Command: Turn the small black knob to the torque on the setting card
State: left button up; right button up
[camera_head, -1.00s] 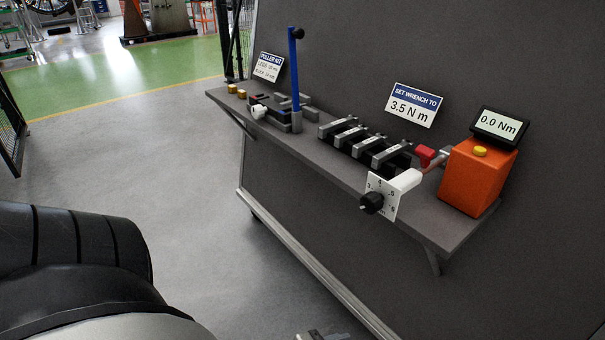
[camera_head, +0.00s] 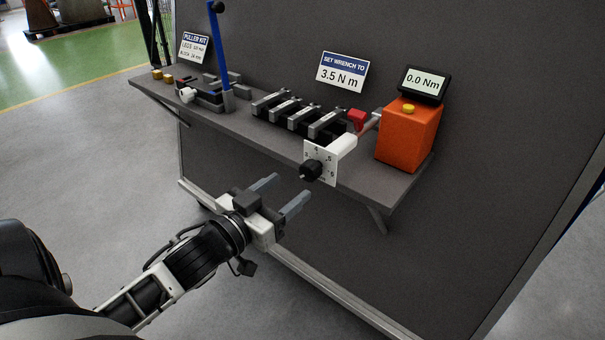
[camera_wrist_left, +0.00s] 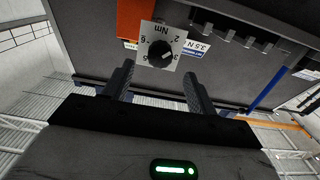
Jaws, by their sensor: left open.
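The small black knob (camera_head: 311,170) sits at the centre of a white dial plate (camera_head: 330,172) with numbers around it, on the end of a white tool body at the shelf's front edge. The setting card (camera_head: 342,73) reads "SET WRENCH TO 3.5 N m". My left gripper (camera_head: 287,188) is open and empty, a little left of and below the knob, apart from it. In the left wrist view the knob (camera_wrist_left: 160,50) shows beyond and between the open fingers, with the dial upside down. The knob's exact setting is too small to tell. My right gripper is not in view.
An orange box (camera_head: 408,138) with a yellow button and a display (camera_head: 424,83) reading "0.0 Nm" stands right on the shelf (camera_head: 385,190). Several grey-black clamps, a blue lever (camera_head: 219,50) and a puller kit card (camera_head: 194,48) are leftward. Floor in front is clear.

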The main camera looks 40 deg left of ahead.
aim_at(306, 175)
pick_arm(q)
jog(key=w, duration=0.5)
jog(key=shift+w+d, duration=0.2)
jog(key=shift+w, duration=0.15)
jog(key=c, duration=1)
